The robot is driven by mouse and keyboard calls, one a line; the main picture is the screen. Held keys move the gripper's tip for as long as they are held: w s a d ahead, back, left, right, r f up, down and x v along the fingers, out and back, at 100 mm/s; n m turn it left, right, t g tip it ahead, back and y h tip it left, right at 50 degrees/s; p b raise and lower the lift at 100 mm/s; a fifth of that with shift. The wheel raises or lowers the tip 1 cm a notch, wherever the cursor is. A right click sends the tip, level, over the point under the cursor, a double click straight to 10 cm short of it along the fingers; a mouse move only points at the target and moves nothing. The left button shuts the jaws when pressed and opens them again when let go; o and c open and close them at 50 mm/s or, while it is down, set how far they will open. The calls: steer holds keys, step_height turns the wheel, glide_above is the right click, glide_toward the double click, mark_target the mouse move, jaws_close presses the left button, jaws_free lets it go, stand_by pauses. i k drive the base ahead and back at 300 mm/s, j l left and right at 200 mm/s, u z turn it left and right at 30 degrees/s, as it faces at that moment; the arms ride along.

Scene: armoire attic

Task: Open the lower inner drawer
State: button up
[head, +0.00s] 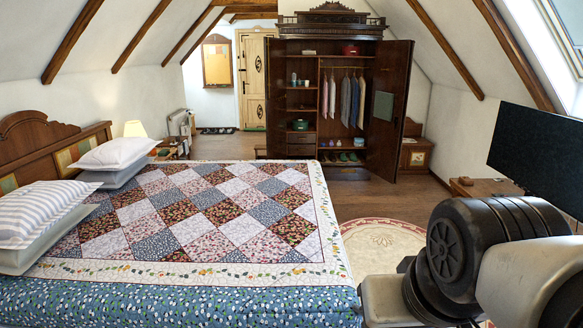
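A dark wooden armoire (329,28) stands at the back of the room with its right door (392,105) swung open. Inside, at the lower left, are two small inner drawers, one above the other. The upper inner drawer (302,140) and the lower inner drawer (302,151) both look shut, though they are small and far off. My gripper is not in view. Only thick links of my arm show at the bottom right, far in front of the armoire.
A large bed (190,215) with a patchwork quilt fills the left and middle. Wooden floor and a round rug (385,240) lie between the bed and the right side. A dark screen (540,155) stands at right. Clothes (355,100) hang in the armoire, with shoes (345,157) below.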

mark_target(300, 148)
steer(key=i+l+z, duration=0.6)
steer(key=l, duration=0.15)
steer(key=i+l+z, duration=0.4)
steer(key=i, duration=0.3)
steer(key=i+l+z, duration=0.2)
steer(key=i, duration=0.2)
steer(key=i+j+u, duration=0.1)
steer(key=i+u, duration=0.3)
steer(key=i, duration=0.3)
steer(key=i+l+u, duration=0.15)
steer(key=i+u, duration=0.3)
steer(key=i, duration=0.2)
steer(key=i+u, duration=0.1)
steer(key=i, duration=0.7)
steer(key=i+l+u, duration=0.1)
steer(key=i, duration=0.7)
steer(key=i+l+u, duration=0.2)
steer(key=i, duration=2.95)
steer(key=i+u, duration=0.35)
steer(key=i, duration=0.35)
steer(key=i+l+u, duration=0.15)
steer(key=i+u, duration=0.2)
steer(key=i, duration=0.4)
steer(key=i+j+u, duration=0.15)
steer(key=i+u, duration=0.25)
steer(key=i, duration=0.35)
steer(key=i+l+u, duration=0.1)
steer(key=i+u, duration=0.35)
steer(key=i, duration=0.3)
